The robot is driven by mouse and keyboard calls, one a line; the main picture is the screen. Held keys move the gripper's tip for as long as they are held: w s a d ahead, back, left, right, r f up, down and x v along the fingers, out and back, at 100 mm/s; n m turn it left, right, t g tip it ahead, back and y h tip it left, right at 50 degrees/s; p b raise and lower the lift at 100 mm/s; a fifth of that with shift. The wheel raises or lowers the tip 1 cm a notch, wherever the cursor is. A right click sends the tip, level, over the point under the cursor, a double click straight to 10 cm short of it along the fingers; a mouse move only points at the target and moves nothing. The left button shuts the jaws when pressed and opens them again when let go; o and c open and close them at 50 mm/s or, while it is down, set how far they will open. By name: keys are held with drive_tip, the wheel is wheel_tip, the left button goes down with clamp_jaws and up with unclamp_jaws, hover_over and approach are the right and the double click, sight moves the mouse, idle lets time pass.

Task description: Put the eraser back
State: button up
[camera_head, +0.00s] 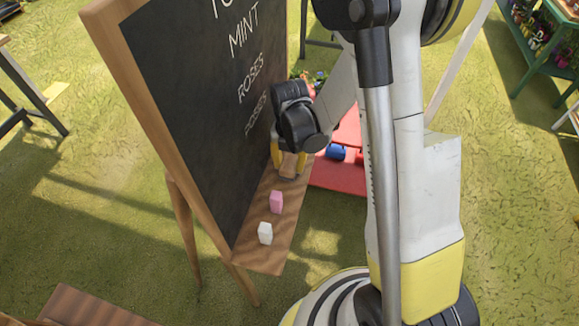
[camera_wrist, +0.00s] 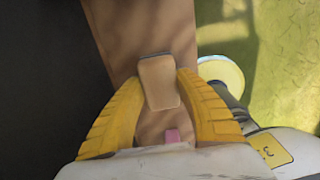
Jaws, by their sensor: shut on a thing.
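The eraser (camera_wrist: 158,84) is a tan block with a dark grey edge, held between the yellow fingers in the wrist view. My gripper (camera_wrist: 157,92) is shut on it. In the head view my gripper (camera_head: 288,162) is low over the far part of the chalkboard's wooden ledge (camera_head: 262,257), and the eraser (camera_head: 288,169) shows partly between the fingers. Whether the eraser touches the ledge I cannot tell. The chalkboard (camera_head: 190,80) stands left of my gripper, with white writing on it.
A pink block (camera_head: 276,202) and a white block (camera_head: 265,233) stand on the ledge, nearer than my gripper. The pink block also shows in the wrist view (camera_wrist: 172,136). A red surface with a blue object (camera_head: 337,152) lies behind, to the right. Grass is around.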

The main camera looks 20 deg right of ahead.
drive_tip(key=o, duration=0.7)
drive_tip(key=shift+f, duration=0.15)
drive_tip(key=o, duration=0.4)
drive_tip(key=shift+c, duration=0.2)
